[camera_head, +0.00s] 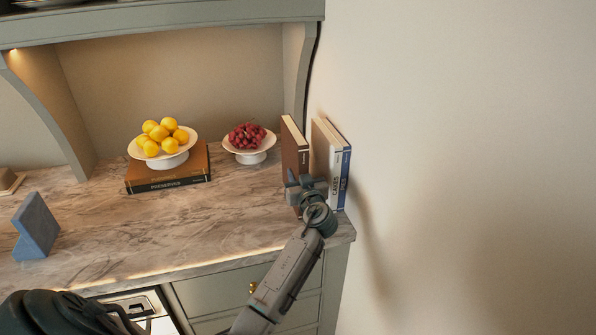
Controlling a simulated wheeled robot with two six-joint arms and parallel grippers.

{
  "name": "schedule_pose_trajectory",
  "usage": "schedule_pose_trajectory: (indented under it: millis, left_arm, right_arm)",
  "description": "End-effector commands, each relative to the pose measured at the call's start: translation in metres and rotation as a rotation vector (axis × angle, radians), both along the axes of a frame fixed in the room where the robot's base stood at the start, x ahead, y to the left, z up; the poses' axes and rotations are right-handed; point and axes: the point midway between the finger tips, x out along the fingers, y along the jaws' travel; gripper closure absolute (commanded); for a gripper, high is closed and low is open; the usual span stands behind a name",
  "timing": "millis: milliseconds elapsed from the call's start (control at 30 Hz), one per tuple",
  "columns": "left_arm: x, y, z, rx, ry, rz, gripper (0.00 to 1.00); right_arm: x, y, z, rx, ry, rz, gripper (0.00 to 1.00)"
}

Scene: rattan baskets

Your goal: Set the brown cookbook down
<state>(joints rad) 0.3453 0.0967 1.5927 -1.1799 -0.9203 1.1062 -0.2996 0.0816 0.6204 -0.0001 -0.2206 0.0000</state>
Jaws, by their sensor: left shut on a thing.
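The brown cookbook (291,150) stands upright near the right end of the marble counter (180,230). My left gripper (305,185) is shut on its lower part, at the spine side facing me. The gripper hides much of the book's lower edge, so I cannot tell whether it rests on the counter. Just right of it, with a narrow gap, stand a pale book (322,150) and a blue-spined book (342,175), both upright by the wall. My right gripper is not in view.
A white bowl of red fruit (250,157) stands left of the cookbook. Farther left, a bowl of yellow fruit (165,160) sits on a brown book lying flat (160,187). A blue-grey stand (37,225) is at far left. The counter's front middle is clear.

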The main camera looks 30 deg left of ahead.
Motion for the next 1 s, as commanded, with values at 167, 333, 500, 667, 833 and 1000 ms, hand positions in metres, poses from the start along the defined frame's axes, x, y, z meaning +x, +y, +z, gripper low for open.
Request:
schedule_pose_trajectory:
  millis: [167, 333, 500, 667, 833, 1000]
  left_arm:
    - [0.000, 0.000, -0.001, -0.001, 0.001, 0.000, 0.51]
    - [0.000, 0.000, -0.001, -0.001, 0.001, 0.000, 0.51]
    - [-0.004, -0.005, -0.003, -0.002, 0.001, -0.001, 0.51]
    - [-0.020, -0.025, -0.005, -0.005, -0.001, -0.001, 0.51]
    - [-0.045, -0.054, -0.006, -0.006, -0.001, -0.001, 0.51]
    - [-0.065, -0.077, -0.004, -0.005, 0.000, -0.001, 0.51]
  right_arm:
    - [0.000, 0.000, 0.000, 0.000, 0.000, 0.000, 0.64]
    - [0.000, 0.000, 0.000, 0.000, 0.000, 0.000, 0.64]
    - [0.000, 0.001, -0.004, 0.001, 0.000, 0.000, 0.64]
    - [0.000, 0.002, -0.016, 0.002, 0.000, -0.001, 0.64]
    - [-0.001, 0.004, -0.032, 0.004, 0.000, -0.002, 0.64]
    - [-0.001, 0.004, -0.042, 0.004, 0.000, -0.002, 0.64]
